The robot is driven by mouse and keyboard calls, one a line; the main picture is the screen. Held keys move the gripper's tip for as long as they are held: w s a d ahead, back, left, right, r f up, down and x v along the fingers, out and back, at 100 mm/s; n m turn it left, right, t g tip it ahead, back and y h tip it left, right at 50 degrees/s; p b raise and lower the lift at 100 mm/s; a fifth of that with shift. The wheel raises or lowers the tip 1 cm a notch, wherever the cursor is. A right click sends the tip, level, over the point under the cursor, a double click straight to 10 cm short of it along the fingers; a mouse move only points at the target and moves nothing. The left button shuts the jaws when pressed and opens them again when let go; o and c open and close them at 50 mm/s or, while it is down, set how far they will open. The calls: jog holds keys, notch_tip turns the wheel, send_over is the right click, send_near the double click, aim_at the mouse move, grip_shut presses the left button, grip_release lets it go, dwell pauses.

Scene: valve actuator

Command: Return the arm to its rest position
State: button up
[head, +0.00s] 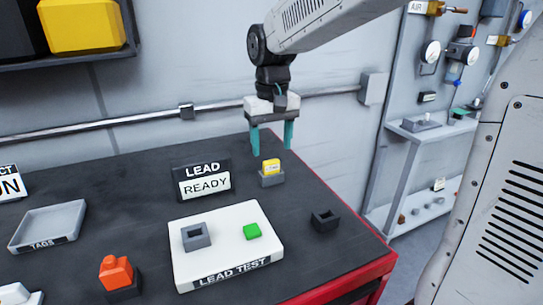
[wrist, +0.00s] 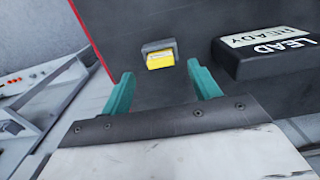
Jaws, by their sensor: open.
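My gripper (head: 271,136) hangs from my arm above the back right part of the dark bench. Its two teal fingers are spread apart with nothing between them; they also show open in the wrist view (wrist: 163,93). A yellow block (head: 270,166) sits in a small grey holder (head: 271,180) on the bench, just below my gripper and apart from it. In the wrist view the yellow block (wrist: 160,60) and its holder (wrist: 157,45) lie beyond the fingertips.
The LEAD READY sign (head: 202,181) stands left of the holder. The white LEAD TEST plate (head: 227,245) carries a grey socket and a green block. An empty black holder (head: 325,220) sits near the red bench edge. A conduit (head: 140,125) runs along the wall behind.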

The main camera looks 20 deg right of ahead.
jog(key=shift+r, duration=0.95)
jog(key=shift+t, duration=0.4)
jog(key=s+d+f, duration=0.1)
jog(key=s, duration=0.7)
jog(key=s+d+f, duration=0.1)
jog(key=s+f, duration=0.1)
jog(key=s, duration=0.6)
jog(key=s+d+f, duration=0.1)
jog(key=s, duration=0.8)
jog(key=shift+f, duration=0.25)
jog(key=shift+s+r, duration=0.1)
jog(key=shift+s, duration=0.15)
jog(key=shift+r+t, duration=0.25)
jog(key=shift+t, duration=0.05)
